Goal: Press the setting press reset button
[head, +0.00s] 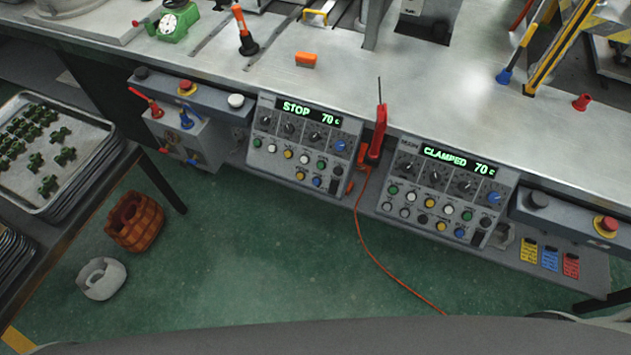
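Two grey control panels are mounted on the front of the metal bench. The left panel (282,133) has a green display reading STOP 70 C, and the right panel (425,176) reads CLAMPED 70 C. Each has a row of dark knobs with a blue one at the right end, and rows of small green, white, yellow and blue buttons below. The lettering under the buttons is too small to read, so I cannot tell which one is reset or which panel belongs to the setting press. Neither of my grippers is in view.
A red-handled tool (377,133) with an orange cord stands between the panels. Boxes with red emergency knobs sit at left (186,88) and right (606,225). A tray of green parts (85,180) is at left. A brown basket (135,221) stands on the mostly clear green floor.

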